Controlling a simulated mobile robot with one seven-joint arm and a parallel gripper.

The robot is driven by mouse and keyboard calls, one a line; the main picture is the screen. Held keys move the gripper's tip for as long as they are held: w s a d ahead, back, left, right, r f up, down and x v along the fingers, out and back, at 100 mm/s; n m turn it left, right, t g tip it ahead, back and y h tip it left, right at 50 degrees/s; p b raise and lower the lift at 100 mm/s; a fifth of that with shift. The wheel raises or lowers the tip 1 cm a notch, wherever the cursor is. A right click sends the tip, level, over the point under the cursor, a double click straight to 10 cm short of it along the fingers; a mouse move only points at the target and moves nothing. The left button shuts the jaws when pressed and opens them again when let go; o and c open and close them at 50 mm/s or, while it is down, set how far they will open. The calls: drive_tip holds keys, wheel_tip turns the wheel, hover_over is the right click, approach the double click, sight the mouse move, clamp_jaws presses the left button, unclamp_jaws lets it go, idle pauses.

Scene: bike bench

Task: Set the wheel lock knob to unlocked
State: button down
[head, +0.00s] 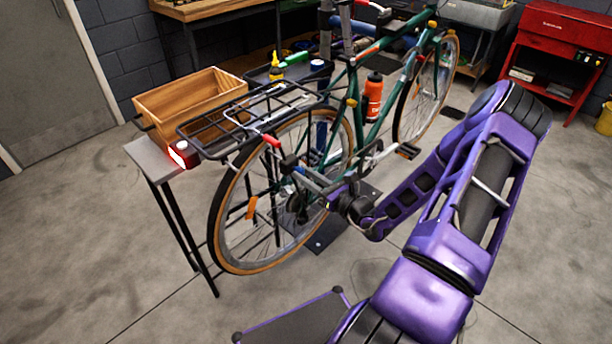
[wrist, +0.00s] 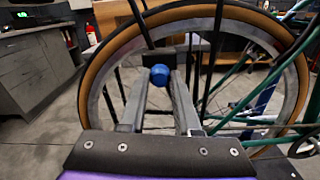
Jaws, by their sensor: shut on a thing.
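The wheel lock knob is a small round blue knob (wrist: 160,75) in front of the bicycle's rear wheel (wrist: 95,75). A dark block (wrist: 167,54) is right behind it. My gripper (wrist: 164,80) has its two grey fingers closed around the knob, one on each side. In the head view my gripper (head: 293,165) reaches in from the right to the side of the rear wheel (head: 217,228), near the dark block.
The green bicycle (head: 368,85) stands with a black rear rack (head: 215,128). A narrow bench (head: 150,160) with a wooden box (head: 165,108) and a red-lit item (head: 184,154) is at the left. A red-tipped lever (head: 271,140) is above my gripper.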

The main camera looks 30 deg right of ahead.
sight(303, 173)
idle(0.8)
drive_tip(key=p+v, duration=0.1)
drive_tip(key=v, duration=0.3)
drive_tip(key=shift+s+d+r, duration=0.1)
drive_tip(key=shift+s+d, duration=0.05)
drive_tip(key=shift+s, duration=0.2)
drive_tip(key=shift+s+d, duration=0.1)
drive_tip(key=shift+s, duration=0.25)
drive_tip(key=c, duration=0.6)
unclamp_jaws()
drive_tip(key=shift+s, duration=0.1)
drive_tip(key=v, duration=1.7)
drive_tip(key=shift+s, duration=0.25)
